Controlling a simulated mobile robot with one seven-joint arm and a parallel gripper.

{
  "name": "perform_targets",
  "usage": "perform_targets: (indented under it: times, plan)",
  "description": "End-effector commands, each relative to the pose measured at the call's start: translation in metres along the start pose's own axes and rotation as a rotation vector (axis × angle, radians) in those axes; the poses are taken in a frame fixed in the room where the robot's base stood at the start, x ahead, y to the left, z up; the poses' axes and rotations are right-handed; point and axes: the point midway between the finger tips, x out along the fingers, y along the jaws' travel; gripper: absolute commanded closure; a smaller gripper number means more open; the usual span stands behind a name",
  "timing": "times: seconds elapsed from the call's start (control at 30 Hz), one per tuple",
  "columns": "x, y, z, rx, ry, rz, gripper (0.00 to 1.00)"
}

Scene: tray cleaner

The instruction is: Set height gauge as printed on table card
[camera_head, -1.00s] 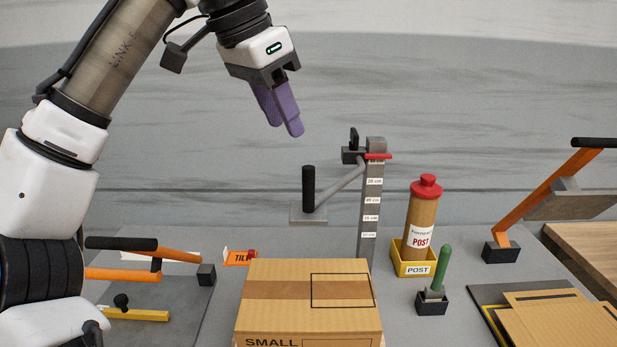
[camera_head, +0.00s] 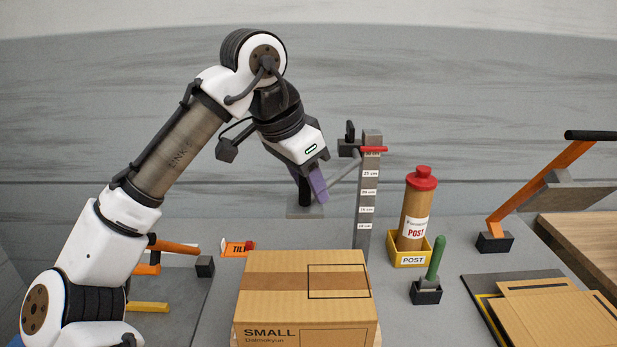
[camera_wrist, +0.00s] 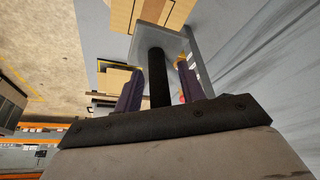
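The height gauge (camera_head: 364,225) is a grey upright post with white centimetre labels, standing behind the cardboard box. A red marker (camera_head: 373,149) sits near its top, beside a dark clamp (camera_head: 348,148). A grey arm slants from the post to a small plate (camera_head: 296,213) with an upright black handle (camera_head: 305,194). My gripper (camera_head: 313,190) is at this handle. In the wrist view, the handle (camera_wrist: 158,78) stands between my two purple fingers (camera_wrist: 160,88), with gaps on both sides, so the gripper is open around it. I cannot make out a card with a printed height.
A cardboard box (camera_head: 263,291) marked SMALL stands in front of the gauge. A red-capped tube (camera_head: 411,205) in a yellow POST holder (camera_head: 411,261) and a green handle (camera_head: 436,258) are at right. An orange lever (camera_head: 528,195) rises farther right.

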Motion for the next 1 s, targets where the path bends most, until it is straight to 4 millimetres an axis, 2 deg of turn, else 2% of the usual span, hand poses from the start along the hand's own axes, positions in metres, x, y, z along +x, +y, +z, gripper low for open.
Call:
perform_targets:
  times: [0.27, 0.57, 0.83, 1.0]
  plan:
    - [0.002, 0.000, 0.000, 0.000, 0.000, 0.000, 0.60]
    - [0.001, 0.000, 0.000, 0.001, 0.000, 0.001, 1.00]
    - [0.002, 0.001, 0.000, 0.002, -0.001, 0.003, 1.00]
    - [0.014, 0.007, -0.006, 0.005, -0.001, 0.006, 1.00]
